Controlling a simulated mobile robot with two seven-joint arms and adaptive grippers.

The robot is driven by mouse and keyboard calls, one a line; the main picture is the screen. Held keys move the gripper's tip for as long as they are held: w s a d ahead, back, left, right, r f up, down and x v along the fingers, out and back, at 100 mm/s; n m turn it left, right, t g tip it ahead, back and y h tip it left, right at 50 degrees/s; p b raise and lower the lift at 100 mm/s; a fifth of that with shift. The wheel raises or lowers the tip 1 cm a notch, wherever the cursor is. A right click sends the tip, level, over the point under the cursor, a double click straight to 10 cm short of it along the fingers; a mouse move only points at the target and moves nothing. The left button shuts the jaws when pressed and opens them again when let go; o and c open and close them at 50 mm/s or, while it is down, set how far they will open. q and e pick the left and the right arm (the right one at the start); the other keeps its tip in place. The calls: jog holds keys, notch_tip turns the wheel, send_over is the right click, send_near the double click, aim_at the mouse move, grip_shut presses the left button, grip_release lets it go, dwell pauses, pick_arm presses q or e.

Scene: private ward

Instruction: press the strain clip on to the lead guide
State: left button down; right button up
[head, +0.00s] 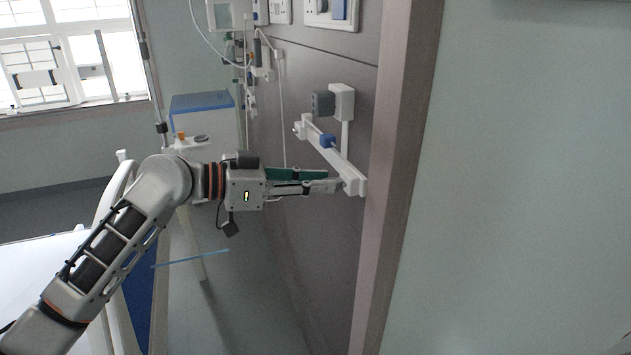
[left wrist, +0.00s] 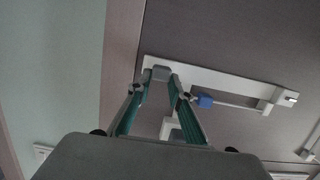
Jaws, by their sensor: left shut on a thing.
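My left gripper (head: 338,182) reaches right to the wall and is shut on a small grey piece, which I take to be the strain clip (left wrist: 161,73). In the left wrist view the gripper's fingertips (left wrist: 155,84) close around it. The white bar on the wall, which I take to be the lead guide (head: 344,168), also shows in the left wrist view (left wrist: 225,83). The clip is at the bar's near end; whether it is seated or only touching, I cannot tell. The fingers partly hide it. My right gripper is in neither view.
A blue block (head: 328,141) sits at the bar's middle. A grey plug-like unit (head: 323,104) and a white box (head: 343,101) are above it. A wooden wall edge (head: 395,150) stands close right of the bar. A bed (head: 45,270) is at lower left.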

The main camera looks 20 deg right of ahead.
pick_arm(q)
jog(key=shift+d, duration=0.2)
jog(key=c, duration=1.8)
grip_release()
jog(key=shift+d, duration=0.15)
jog(key=shift+o, duration=0.2)
jog(key=f+v, duration=0.1)
jog(key=v, duration=1.5)
jog(key=shift+s, duration=0.1)
